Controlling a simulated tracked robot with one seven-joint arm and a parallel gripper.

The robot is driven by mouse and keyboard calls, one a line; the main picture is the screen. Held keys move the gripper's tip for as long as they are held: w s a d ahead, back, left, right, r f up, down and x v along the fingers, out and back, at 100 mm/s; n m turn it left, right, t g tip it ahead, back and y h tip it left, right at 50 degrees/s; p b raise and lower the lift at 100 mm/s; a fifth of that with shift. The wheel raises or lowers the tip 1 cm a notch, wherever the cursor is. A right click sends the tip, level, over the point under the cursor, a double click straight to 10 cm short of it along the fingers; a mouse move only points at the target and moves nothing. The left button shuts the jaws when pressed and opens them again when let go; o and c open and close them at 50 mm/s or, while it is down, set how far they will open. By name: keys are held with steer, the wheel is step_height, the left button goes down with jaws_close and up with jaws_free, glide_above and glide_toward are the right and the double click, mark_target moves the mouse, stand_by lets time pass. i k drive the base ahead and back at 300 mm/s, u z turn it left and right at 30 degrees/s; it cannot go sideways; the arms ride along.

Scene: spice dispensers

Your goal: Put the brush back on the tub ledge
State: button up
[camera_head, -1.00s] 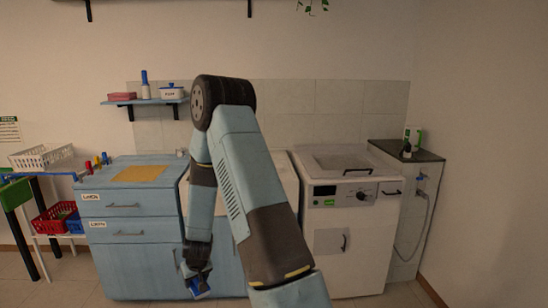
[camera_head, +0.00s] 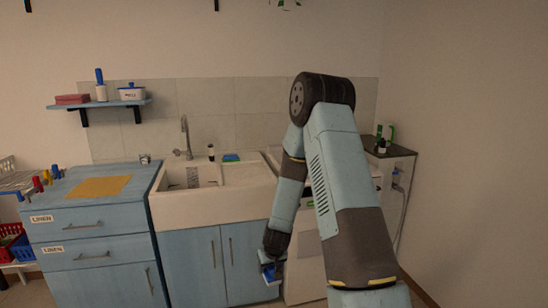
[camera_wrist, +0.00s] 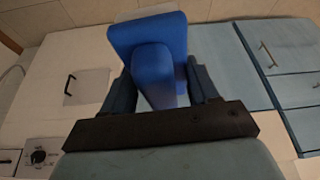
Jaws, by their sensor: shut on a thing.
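The brush (camera_wrist: 147,38) is blue, with a wide block and a thick handle, and fills the top middle of the wrist view. My gripper (camera_wrist: 162,82) is shut on it, with a dark finger on each side. In the head view my gripper (camera_head: 272,256) hangs low in front of the blue cabinet, with the blue brush (camera_head: 267,273) at its tip. The white tub (camera_head: 215,207) stands behind and to the left, higher than the gripper.
A tap (camera_head: 186,137) rises behind the tub. A blue drawer unit (camera_head: 90,222) with a yellow cloth (camera_head: 101,187) stands left. A wall shelf (camera_head: 100,104) hangs above. The white machine on the right is mostly hidden behind my arm. The floor in front is little seen.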

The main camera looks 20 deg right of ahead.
mark_target(252, 159)
steer(key=z, duration=0.2)
steer(key=i, duration=0.55)
steer(key=z, duration=0.65)
steer(key=i, duration=0.45)
steer(key=u, duration=0.7)
